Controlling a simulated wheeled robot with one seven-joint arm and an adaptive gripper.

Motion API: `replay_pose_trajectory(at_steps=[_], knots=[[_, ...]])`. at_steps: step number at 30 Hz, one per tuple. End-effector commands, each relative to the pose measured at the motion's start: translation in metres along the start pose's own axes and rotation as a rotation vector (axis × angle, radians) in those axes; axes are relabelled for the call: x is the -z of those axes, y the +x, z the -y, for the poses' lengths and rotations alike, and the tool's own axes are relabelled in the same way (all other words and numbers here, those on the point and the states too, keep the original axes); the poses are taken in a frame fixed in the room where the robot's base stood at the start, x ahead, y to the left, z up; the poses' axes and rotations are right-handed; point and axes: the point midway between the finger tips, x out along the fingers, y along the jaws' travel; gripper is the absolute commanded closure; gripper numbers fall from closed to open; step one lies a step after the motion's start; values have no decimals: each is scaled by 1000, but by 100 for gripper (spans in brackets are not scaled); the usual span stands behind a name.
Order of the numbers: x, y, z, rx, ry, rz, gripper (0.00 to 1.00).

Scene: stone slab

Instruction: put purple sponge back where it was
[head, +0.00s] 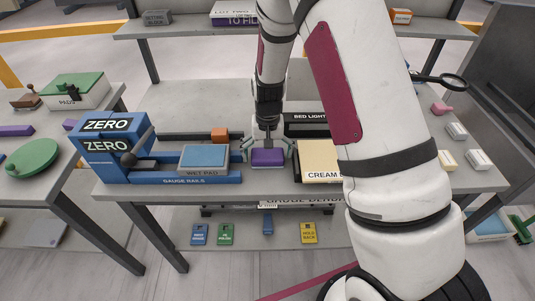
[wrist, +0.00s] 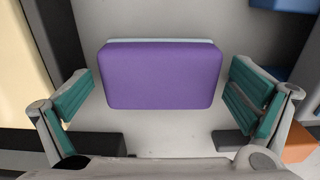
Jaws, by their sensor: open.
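The purple sponge (head: 267,157) lies on the grey slab, between the wet pad and the cream box. In the wrist view the sponge (wrist: 160,75) is a rounded purple block with a pale strip along its upper edge. My gripper (head: 267,149) points down over it. In the wrist view my gripper (wrist: 162,97) is open, with one green-padded finger on each side of the sponge. Gaps show between both pads and the sponge, so neither finger touches it. Whether the sponge rests directly on the slab cannot be told.
The blue wet pad (head: 204,157) sits on the gauge rails (head: 190,178) to the left. A cream box (head: 319,162) is close on the right. An orange block (head: 219,135) and a black bed light box (head: 306,124) stand behind. Blue ZERO blocks (head: 108,160) are farther left.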

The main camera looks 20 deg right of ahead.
Motion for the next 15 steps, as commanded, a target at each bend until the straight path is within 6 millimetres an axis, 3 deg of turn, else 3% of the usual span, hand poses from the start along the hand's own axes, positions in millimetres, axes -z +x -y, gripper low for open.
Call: replay_pose_trajectory(at_steps=[5,15], knots=[[1,-15,1,2,0,-4,0],[1,-83,1,2,0,-5,0]])
